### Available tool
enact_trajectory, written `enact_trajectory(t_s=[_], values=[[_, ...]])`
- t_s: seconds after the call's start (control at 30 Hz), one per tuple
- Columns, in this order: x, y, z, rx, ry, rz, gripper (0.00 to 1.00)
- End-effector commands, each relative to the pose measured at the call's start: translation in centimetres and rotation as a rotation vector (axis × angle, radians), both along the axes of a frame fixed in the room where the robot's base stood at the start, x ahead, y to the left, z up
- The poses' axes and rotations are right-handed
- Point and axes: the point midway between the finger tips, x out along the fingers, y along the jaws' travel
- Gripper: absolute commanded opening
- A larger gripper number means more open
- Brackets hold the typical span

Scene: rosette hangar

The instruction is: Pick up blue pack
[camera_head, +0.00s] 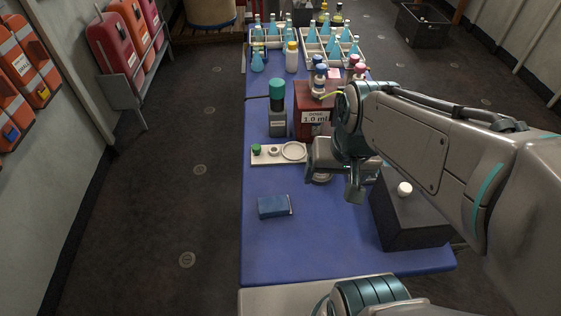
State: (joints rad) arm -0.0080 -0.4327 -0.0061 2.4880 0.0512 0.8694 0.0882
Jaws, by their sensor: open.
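The blue pack (273,206) is a small dark blue block lying flat on the blue table (300,250), left of the middle and towards the near end. My gripper (338,192) hangs over the table to the right of the pack, apart from it. It is open, and I see nothing between its fingers. My arm comes in from the right and hides part of the table behind it.
A white tray (264,160) with small items lies beyond the pack. Behind it stand a green-capped bottle (277,115) and a red box (303,104). Racks of blue flasks (334,36) fill the far end. A dark box (408,221) stands at the right edge. The table around the pack is clear.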

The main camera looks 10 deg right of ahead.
Motion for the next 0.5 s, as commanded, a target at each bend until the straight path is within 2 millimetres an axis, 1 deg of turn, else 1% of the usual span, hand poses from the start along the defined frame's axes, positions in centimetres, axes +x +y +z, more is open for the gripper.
enact_trajectory(t_s=[0.17, 0.27, 0.37, 0.5], values=[[2.9, 1.8, -1.5, 0.15, 0.114, -0.248, 0.8], [4.8, 2.7, -2.9, 0.232, 0.186, -0.428, 0.8], [6.5, 3.5, -4.5, 0.301, 0.26, -0.617, 0.8], [8.7, 4.2, -7.2, 0.369, 0.358, -0.885, 0.8]])
